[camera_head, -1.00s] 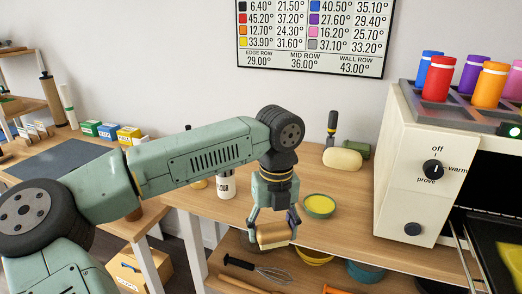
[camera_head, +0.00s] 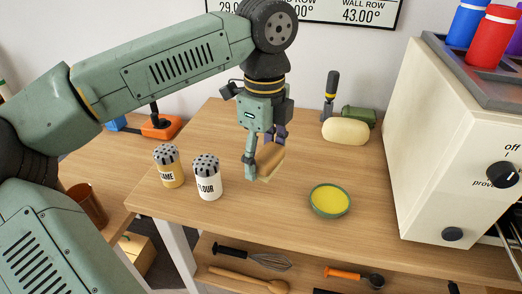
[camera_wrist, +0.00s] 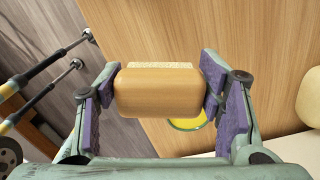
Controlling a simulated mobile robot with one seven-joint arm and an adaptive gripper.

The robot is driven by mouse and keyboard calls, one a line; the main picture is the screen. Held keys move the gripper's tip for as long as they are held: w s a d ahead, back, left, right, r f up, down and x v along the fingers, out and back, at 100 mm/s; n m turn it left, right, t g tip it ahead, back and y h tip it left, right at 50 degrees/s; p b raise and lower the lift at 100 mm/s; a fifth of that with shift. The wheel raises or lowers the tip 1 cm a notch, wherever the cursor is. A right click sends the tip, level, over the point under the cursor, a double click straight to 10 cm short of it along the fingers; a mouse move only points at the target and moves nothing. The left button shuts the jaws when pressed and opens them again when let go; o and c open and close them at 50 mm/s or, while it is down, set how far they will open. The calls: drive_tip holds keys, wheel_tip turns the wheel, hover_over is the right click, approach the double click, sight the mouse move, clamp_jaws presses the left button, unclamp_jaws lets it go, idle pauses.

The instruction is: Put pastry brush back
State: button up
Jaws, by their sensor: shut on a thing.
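The pastry brush (camera_head: 270,163) is a tan wooden block with a pale bristle edge. My gripper (camera_head: 261,160) is shut on it over the left-middle part of the wooden table (camera_head: 330,245). In the wrist view the brush (camera_wrist: 157,92) sits between the two purple finger pads, its pale bristles along the far edge. In the head view the brush is tilted and low over the table; I cannot tell whether it touches the wood.
A green dish of yellow filling (camera_head: 330,201) lies to the right. Two shakers (camera_head: 207,177) stand left. A pale dough loaf (camera_head: 345,131) and a dark-handled tool (camera_head: 329,95) are behind. The oven (camera_head: 435,150) bounds the right. A whisk (camera_head: 262,259) lies on the shelf below.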

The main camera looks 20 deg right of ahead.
sight(262, 196)
drive_tip(key=shift+f, duration=0.1)
wheel_tip(262, 196, down, 8)
drive_tip(key=b, duration=0.7)
drive_tip(key=shift+b, duration=0.35)
drive_tip(key=shift+f+b, duration=0.25)
drive_tip(key=shift+b, duration=0.05)
drive_tip(key=o, duration=1.2)
drive_tip(key=shift+o, duration=0.2)
drive_tip(key=o, duration=0.3)
